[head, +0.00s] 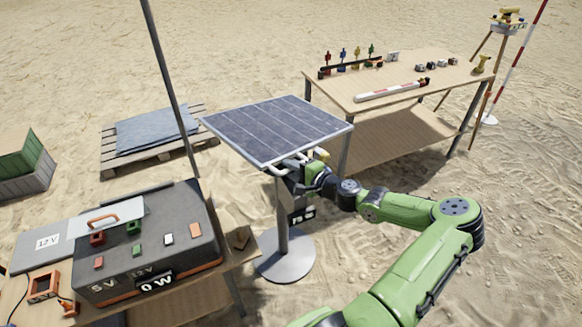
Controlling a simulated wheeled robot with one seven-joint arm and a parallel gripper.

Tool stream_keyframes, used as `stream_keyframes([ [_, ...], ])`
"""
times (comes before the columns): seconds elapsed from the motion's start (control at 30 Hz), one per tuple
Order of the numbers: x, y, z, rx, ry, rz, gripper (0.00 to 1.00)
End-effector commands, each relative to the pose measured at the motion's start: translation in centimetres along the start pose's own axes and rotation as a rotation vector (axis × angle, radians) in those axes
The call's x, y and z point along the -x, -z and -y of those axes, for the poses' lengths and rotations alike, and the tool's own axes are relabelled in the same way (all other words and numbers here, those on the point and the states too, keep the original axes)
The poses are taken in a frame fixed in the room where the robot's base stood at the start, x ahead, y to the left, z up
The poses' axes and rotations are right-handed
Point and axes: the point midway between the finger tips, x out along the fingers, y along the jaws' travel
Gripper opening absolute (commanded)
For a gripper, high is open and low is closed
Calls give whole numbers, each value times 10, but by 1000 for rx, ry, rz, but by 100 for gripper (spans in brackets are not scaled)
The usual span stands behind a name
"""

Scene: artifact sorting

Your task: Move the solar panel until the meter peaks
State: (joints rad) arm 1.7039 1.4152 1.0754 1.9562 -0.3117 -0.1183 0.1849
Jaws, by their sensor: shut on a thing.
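The solar panel (278,126) is a dark blue gridded plate with a pale frame, tilted on a grey post with a round base (286,256). My gripper (293,168) is at the panel's near edge and is shut on the panel's white handle (278,169). The fingers are small here and partly hidden by the wrist. The meter (157,281) is a black display on the front of a dark grey box (165,238) at the lower left. It reads "0 W".
A wooden table (345,92) with small coloured items and a red-white rod stands at the back right. A dark pole (168,75) rises left of the panel.

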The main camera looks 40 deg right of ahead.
Motion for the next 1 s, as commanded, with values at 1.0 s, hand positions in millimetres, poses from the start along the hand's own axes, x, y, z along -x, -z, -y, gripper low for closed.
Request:
stream_keyframes([
  [1.0,78,3,0,1,1,-9,39],
])
